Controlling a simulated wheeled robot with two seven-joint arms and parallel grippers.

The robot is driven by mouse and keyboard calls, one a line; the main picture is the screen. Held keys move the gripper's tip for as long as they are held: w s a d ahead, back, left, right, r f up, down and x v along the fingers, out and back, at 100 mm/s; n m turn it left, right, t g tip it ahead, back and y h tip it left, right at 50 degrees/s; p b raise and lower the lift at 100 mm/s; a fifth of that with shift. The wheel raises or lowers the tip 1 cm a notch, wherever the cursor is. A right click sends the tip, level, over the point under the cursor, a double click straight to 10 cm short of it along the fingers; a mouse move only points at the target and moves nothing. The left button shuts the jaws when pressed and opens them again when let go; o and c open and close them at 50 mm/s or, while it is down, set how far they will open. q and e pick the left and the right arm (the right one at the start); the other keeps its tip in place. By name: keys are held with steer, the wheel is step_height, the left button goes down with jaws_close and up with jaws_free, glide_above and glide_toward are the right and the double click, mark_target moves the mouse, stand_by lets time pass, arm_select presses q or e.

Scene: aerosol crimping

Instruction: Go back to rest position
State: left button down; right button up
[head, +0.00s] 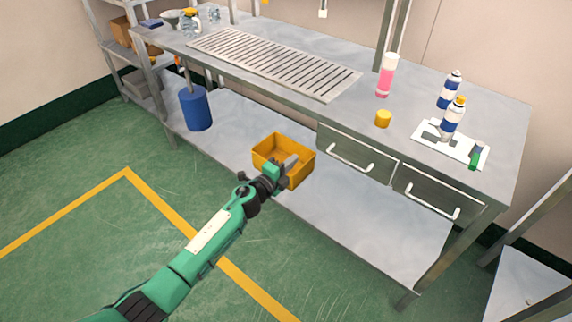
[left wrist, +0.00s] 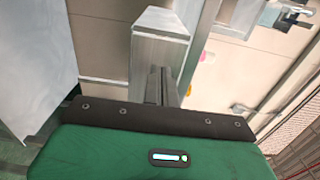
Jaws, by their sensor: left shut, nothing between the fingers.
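My left gripper (head: 288,163) is shut and empty in the head view. It is in front of the metal workbench, over or beside the yellow bin (head: 268,150) on the lower shelf; I cannot tell whether it touches the bin. In the left wrist view its closed fingers (left wrist: 165,85) point away from the green wrist body. My right gripper is not in view.
The workbench (head: 400,80) carries aerosol cans (head: 453,115), a pink bottle (head: 386,75), a yellow cap (head: 383,119) and a white plate (head: 435,143). A blue container (head: 195,107) stands below. The green floor (head: 100,220) in front is clear.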

arm_select(q)
steer(key=shift+v, duration=1.2)
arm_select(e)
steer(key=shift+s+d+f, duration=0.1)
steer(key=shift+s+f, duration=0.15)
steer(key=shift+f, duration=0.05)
